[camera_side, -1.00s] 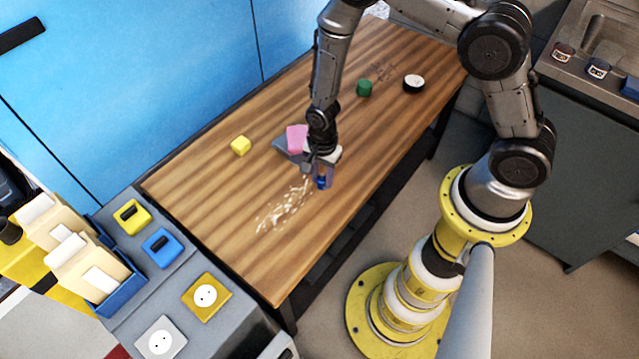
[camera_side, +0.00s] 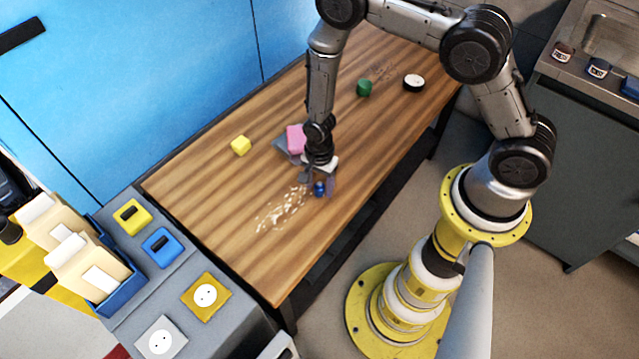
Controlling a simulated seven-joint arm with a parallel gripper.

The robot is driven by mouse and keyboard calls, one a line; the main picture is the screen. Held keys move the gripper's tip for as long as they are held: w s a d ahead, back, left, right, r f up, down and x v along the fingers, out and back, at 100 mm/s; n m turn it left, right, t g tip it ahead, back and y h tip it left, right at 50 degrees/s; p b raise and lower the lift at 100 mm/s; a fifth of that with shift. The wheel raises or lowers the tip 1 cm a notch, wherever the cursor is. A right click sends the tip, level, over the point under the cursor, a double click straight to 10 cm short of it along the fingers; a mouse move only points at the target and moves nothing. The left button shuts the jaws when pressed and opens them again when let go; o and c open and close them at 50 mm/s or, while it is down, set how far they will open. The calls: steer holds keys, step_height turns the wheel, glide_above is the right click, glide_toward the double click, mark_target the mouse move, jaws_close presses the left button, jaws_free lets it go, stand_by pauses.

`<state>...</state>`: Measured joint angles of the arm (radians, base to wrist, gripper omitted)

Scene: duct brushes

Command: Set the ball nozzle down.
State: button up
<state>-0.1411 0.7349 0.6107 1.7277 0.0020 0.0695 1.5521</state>
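A small blue thing, which I take to be the ball nozzle (camera_side: 319,188), shows between the fingers of my gripper (camera_side: 318,182), just above or on the wooden table (camera_side: 225,205). My gripper points down over the table, next to the pale scattered marks. It is too small in the picture to tell whether the fingers still press on the nozzle or stand apart from it. The lower end of the nozzle and its contact with the table are not clear.
A grey dustpan-like piece (camera_side: 284,147) with a pink block (camera_side: 295,138) lies just behind my gripper. A yellow cube (camera_side: 241,146), a green cylinder (camera_side: 364,88) and a black-and-white round thing (camera_side: 413,82) stand apart. Pale debris (camera_side: 282,211) lies front left. The table's left part is open.

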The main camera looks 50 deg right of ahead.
steer(key=shift+r, duration=0.1)
step_height(320, 180, up, 13)
step_height(320, 180, up, 9)
steer(key=n+t, duration=0.1)
steer(key=n, duration=0.2)
glide_above(319, 184)
steer(key=d, duration=0.1)
steer(key=s+d+r+n+t, duration=0.2)
steer(key=s+r+n, duration=0.3)
steer(key=r, duration=0.7)
steer(key=s+d+r+n+t, duration=0.1)
steer(key=s+r+n, duration=0.3)
steer(key=s, duration=0.3)
steer(key=s+d+r+n+t, duration=0.1)
steer(key=s+r+n, duration=0.3)
steer(key=s, duration=0.3)
steer(key=shift+s+r+t, duration=0.15)
steer(key=shift+r+t, duration=0.15)
steer(key=shift+r, duration=0.05)
